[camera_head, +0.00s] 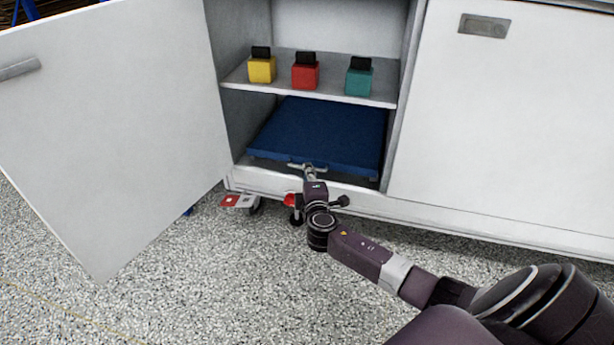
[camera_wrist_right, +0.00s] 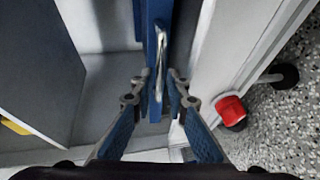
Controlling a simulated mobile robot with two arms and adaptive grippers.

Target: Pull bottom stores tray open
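The bottom stores tray (camera_head: 325,130) is a flat blue tray on the floor of the cabinet, below the shelf. Its blue front also shows edge-on in the right wrist view (camera_wrist_right: 146,22), with a thin metal handle (camera_wrist_right: 160,55) on it. My right gripper (camera_head: 308,167) is at the middle of the tray's front edge. In the wrist view its two fingers (camera_wrist_right: 164,90) are apart, with the handle in line with the gap between them. Whether the fingers touch the handle cannot be told. My left gripper is not in view.
The cabinet's left door (camera_head: 110,120) stands open, and the right door (camera_head: 500,120) is shut. A yellow box (camera_head: 262,70), a red box (camera_head: 305,76) and a teal box (camera_head: 358,82) stand on the shelf (camera_head: 330,93) above. The speckled floor (camera_head: 200,290) in front is mostly clear.

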